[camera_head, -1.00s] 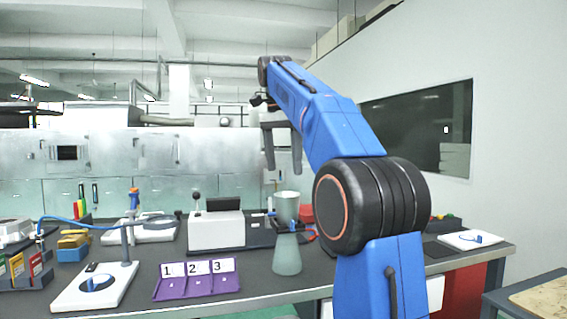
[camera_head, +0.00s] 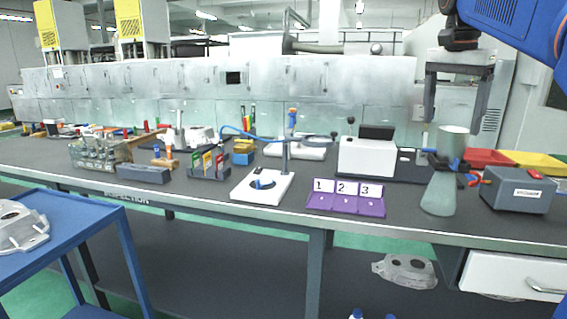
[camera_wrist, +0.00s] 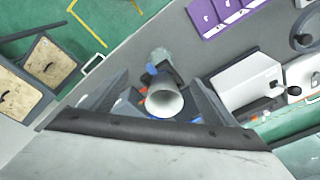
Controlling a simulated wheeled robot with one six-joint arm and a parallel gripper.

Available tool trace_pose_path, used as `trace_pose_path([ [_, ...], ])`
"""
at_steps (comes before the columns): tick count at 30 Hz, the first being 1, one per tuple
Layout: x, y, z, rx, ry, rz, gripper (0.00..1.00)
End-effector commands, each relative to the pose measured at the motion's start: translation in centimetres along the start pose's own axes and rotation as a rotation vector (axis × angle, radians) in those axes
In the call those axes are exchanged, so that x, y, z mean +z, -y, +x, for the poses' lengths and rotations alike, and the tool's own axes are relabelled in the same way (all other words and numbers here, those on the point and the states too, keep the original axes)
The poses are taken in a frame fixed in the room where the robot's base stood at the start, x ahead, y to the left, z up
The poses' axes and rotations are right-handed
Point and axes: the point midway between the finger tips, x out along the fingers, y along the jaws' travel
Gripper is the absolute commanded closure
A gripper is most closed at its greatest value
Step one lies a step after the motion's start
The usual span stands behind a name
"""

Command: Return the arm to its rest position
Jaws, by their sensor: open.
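My gripper (camera_head: 455,122) is at the upper right in the head view, pointing down with its two grey fingers apart and nothing between them. Part of my blue arm shows at the top right corner. Below the fingers, a translucent cone-shaped vessel with an open top (camera_head: 441,195) stands on the bench, held by a dark and blue fitting. In the wrist view, my gripper's fingers (camera_wrist: 160,98) are spread, and the vessel's round mouth (camera_wrist: 164,101) shows between them from above. The fingers appear to be above the vessel, not gripping it.
The long dark bench (camera_head: 270,221) carries a purple numbered tray (camera_head: 345,209), a white instrument (camera_head: 366,157), a grey box (camera_head: 516,193) and red and yellow bins (camera_head: 538,162). A blue cart (camera_head: 75,208) with a casting (camera_head: 20,230) stands left. Another casting (camera_head: 405,270) lies below the bench.

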Motion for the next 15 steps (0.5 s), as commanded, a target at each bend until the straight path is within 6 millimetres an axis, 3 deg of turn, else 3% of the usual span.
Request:
trace_pose_path([
  [8,6.7,-3.8,5.6,-0.073,-0.032,-0.274,0.19],
  [15,12.4,-7.4,11.8,-0.135,-0.071,-0.503,0.19],
])
